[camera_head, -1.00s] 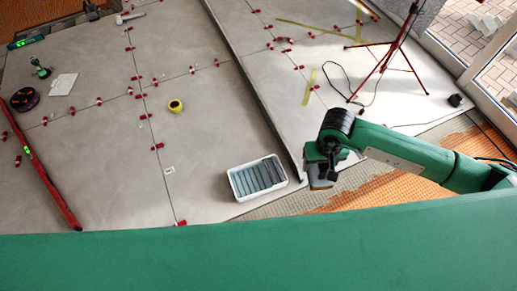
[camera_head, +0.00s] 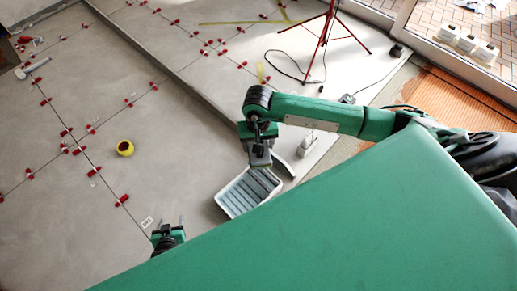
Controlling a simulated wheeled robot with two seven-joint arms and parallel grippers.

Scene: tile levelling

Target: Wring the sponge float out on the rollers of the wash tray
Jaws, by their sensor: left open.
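The white wash tray (camera_head: 222,204) with its grey-blue rollers (camera_head: 243,193) is on the grey floor at centre. My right gripper (camera_head: 259,147) is above the tray's upper right end, pointing down. A flat grey block, seemingly the sponge float (camera_head: 260,159), is at its jaws; its underside is hidden, and I cannot tell if it touches the rollers. My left gripper (camera_head: 168,221) is open and empty, left of and below the tray, its two fingers pointing up the picture.
Red levelling clips (camera_head: 79,150) line the tile joints. A raised step edge (camera_head: 150,56) runs down towards the tray. A red tripod (camera_head: 322,35) and a cable (camera_head: 285,60) are at the upper right.

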